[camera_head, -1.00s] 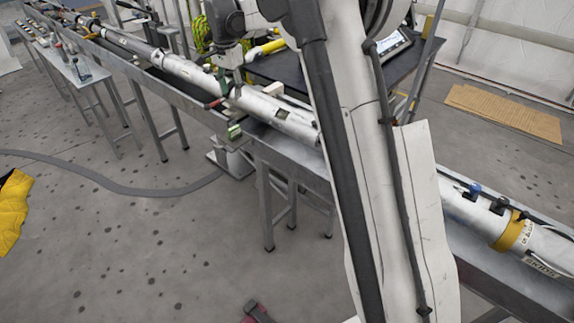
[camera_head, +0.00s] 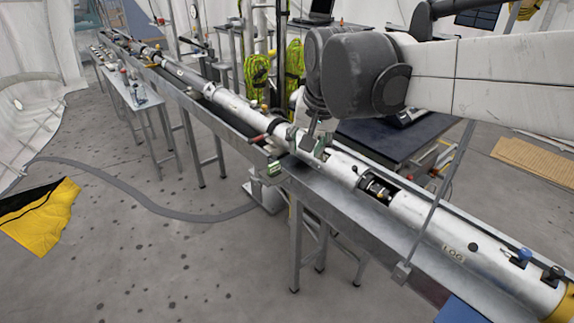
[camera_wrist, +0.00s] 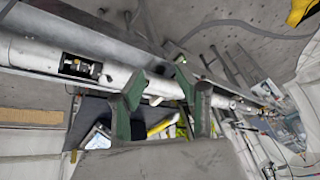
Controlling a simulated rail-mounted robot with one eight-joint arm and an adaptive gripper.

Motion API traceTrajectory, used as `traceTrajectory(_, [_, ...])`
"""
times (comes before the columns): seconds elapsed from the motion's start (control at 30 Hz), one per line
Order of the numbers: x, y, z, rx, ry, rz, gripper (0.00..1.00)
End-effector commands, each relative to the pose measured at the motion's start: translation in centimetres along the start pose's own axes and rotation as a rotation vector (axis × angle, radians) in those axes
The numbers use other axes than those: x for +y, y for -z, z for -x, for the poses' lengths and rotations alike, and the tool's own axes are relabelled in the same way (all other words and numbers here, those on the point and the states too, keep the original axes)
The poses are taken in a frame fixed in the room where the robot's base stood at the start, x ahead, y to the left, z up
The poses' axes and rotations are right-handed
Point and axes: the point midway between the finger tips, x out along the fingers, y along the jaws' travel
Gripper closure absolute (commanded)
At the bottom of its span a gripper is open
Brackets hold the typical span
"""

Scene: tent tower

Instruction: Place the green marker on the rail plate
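A small green block (camera_head: 275,168), which looks like the green marker, sits at the near edge of the long metal rail (camera_head: 345,207) in the head view. I cannot tell exactly what it rests on. My gripper (camera_head: 304,150) is above the rail, just right of the block, in front of the white tube (camera_head: 344,167). In the wrist view my gripper (camera_wrist: 160,78) has its two green fingers apart, with no object clearly held between them. No separate rail plate can be made out with certainty.
The white tube runs along the rail and has a cutout with dark parts (camera_head: 377,188). A dark table (camera_head: 378,140) stands behind. A side bench (camera_head: 137,93) with small items is at the left. A yellow cloth (camera_head: 45,220) and a hose lie on the floor.

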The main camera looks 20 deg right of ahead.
Motion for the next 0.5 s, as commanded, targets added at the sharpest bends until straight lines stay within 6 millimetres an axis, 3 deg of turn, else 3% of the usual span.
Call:
traceTrajectory(0.03, [0.7, -1.7, 0.4, 0.014, 0.005, 0.029, 0.68])
traceTrajectory(0.23, [2.8, -7.2, 1.2, 0.079, 0.024, 0.153, 0.68])
traceTrajectory(0.5, [5.3, -13.9, 0.5, 0.161, 0.035, 0.304, 0.68])
